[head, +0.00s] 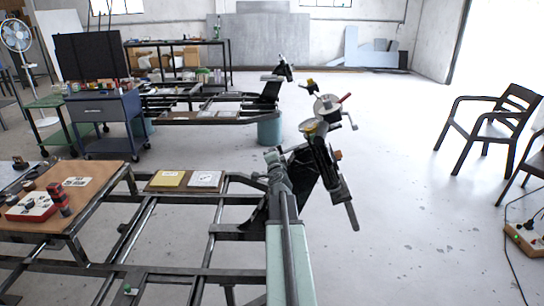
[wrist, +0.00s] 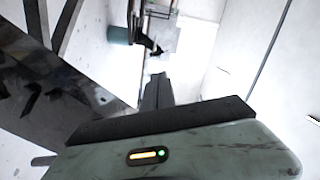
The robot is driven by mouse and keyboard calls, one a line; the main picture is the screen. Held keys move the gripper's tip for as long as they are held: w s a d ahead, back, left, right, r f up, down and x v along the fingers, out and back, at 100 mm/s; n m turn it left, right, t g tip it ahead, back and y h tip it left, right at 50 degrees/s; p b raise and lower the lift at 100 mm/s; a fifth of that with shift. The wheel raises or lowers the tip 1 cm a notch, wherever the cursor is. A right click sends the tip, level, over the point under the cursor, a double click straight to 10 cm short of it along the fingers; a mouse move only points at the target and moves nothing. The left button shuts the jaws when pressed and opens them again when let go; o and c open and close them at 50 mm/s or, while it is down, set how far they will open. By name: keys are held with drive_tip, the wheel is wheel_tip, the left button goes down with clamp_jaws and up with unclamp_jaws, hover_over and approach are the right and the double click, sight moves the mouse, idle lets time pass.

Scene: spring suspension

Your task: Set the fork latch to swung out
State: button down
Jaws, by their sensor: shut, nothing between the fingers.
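A dark, tilted assembly (head: 316,165) stands at the raised end of the near metal frame, with a long bar (head: 351,215) hanging down at its right. I cannot tell the fork latch or its setting apart from the other dark parts there. My light green arm (head: 288,258) reaches up from the bottom of the head view towards this assembly. My gripper (wrist: 157,92) shows in the wrist view as narrow dark fingers, closed together, beyond the pale green housing. Nothing is seen between them. In the head view the fingertips are not clear among the dark parts.
A dark plate (wrist: 50,90) is close at the left in the wrist view. The near metal frame (head: 170,270) carries a wooden top (head: 105,185). A disc with a red-handled crank (head: 328,107) stands beyond the assembly. Open floor (head: 430,230) lies to the right, with dark chairs (head: 492,125).

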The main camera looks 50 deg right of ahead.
idle(0.3)
drive_tip(key=v, duration=0.7)
drive_tip(key=shift+s+a, duration=0.3)
drive_tip(key=shift+a, duration=0.05)
